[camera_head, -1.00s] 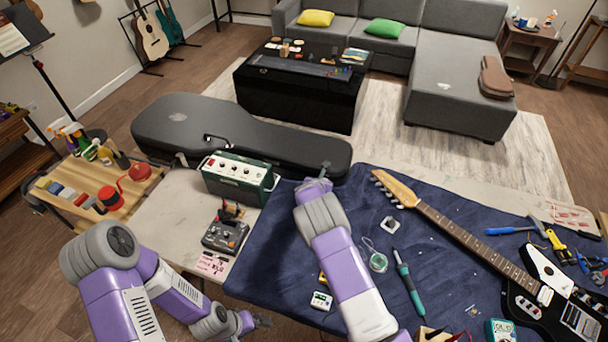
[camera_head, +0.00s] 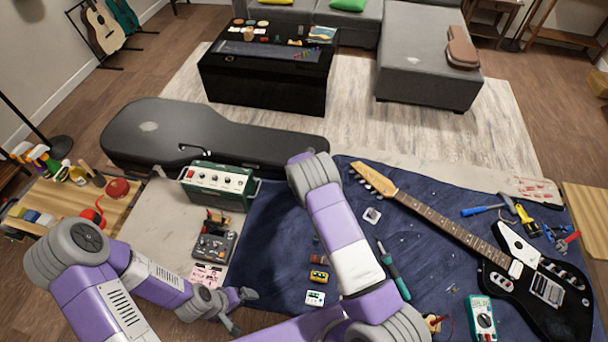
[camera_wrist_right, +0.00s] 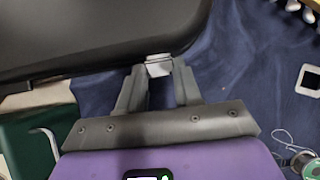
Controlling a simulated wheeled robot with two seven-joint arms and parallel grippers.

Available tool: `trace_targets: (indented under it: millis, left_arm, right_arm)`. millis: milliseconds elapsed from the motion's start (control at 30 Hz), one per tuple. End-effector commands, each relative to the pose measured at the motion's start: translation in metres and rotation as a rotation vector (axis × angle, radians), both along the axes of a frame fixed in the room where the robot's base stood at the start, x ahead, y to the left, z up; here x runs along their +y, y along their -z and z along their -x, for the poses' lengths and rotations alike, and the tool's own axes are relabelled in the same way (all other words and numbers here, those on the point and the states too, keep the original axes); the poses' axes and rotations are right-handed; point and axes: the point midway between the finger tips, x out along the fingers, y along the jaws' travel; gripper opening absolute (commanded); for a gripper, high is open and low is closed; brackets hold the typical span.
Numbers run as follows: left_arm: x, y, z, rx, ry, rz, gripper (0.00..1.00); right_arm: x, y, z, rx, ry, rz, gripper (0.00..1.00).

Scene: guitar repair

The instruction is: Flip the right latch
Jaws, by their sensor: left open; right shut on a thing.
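The black guitar case (camera_head: 205,138) lies closed beyond the table's far edge. Its dark edge also fills the top of the right wrist view (camera_wrist_right: 90,35). There the silver right latch (camera_wrist_right: 159,66) sits on the case's rim. My right gripper (camera_wrist_right: 158,80) is at that latch, with a finger on each side and the tips closed on it. In the head view, my right wrist and forearm hide the right gripper and the latch. My left gripper (camera_head: 238,308) is open and empty above the table's near left side, far from the case.
The green amplifier (camera_head: 218,183) stands in front of the case, left of my right arm. A pedal (camera_head: 213,245) sits nearer. The electric guitar (camera_head: 545,290), a screwdriver (camera_head: 393,270) and a multimeter (camera_head: 482,316) lie on the blue cloth, right of my arm.

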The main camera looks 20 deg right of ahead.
Motion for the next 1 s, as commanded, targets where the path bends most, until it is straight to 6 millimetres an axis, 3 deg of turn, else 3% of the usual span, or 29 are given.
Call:
trace_targets:
  millis: [200,233,400,733,1000]
  left_arm:
    - [0.000,0.000,0.000,0.000,0.000,0.000,0.97]
    - [0.000,0.000,0.000,0.000,0.000,0.000,0.97]
    - [0.000,0.000,0.000,0.000,0.000,0.000,0.97]
    - [0.000,0.001,0.000,0.000,0.000,0.000,0.97]
    - [0.000,0.007,0.000,0.000,0.000,0.000,0.97]
  right_arm:
    - [-0.001,-0.001,-0.001,-0.002,0.001,0.001,0.00]
    - [-0.001,-0.001,-0.001,-0.002,0.001,0.001,0.35]
    - [-0.001,-0.001,0.000,-0.001,0.001,0.000,0.60]
    - [0.001,-0.002,0.001,-0.001,0.000,0.001,0.60]
    - [0.011,-0.029,0.015,-0.003,-0.001,0.000,0.60]
